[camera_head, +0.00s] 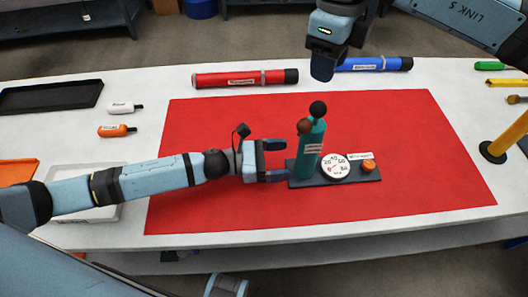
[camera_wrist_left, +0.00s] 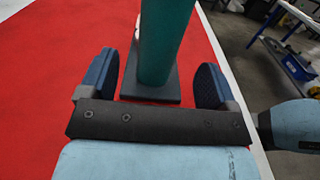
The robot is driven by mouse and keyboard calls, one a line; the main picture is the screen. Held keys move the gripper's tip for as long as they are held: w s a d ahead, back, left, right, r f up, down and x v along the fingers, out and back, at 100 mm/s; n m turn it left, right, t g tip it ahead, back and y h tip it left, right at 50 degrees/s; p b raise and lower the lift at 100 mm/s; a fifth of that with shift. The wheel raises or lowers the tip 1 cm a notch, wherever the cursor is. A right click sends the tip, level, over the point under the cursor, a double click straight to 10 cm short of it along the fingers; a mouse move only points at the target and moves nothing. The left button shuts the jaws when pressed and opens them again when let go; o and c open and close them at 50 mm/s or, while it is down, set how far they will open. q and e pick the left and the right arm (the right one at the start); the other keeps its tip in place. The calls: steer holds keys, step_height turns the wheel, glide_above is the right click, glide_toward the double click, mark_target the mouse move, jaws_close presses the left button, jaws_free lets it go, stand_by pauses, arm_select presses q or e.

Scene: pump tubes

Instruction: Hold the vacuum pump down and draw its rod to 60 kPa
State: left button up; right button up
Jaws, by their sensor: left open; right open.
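The vacuum pump is a teal upright cylinder (camera_head: 309,152) on a dark base plate (camera_head: 310,182), with a black ball knob (camera_head: 318,109) on top and a brown knob (camera_head: 304,127) at its upper side. A white round gauge (camera_head: 335,166) sits on the base; its needle is too small to read. My left gripper (camera_head: 280,160) is open, low at the cylinder's left. In the left wrist view the cylinder (camera_wrist_left: 164,40) stands in line between its spread fingers (camera_wrist_left: 153,85), touching neither. My right gripper (camera_head: 322,68) is open, pointing down above and behind the pump.
The base also carries an orange knob (camera_head: 369,167). The pump stands on a red mat (camera_head: 220,130) with free room around it. A red tube (camera_head: 235,79) and a blue tube (camera_head: 372,64) lie behind. A yellow post (camera_head: 506,136) stands at right.

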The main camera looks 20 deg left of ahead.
mark_target(307, 157)
arm_select(q)
steer(key=x, duration=0.6)
steer(key=shift+w+d, duration=0.2)
steer(key=shift+d, duration=0.15)
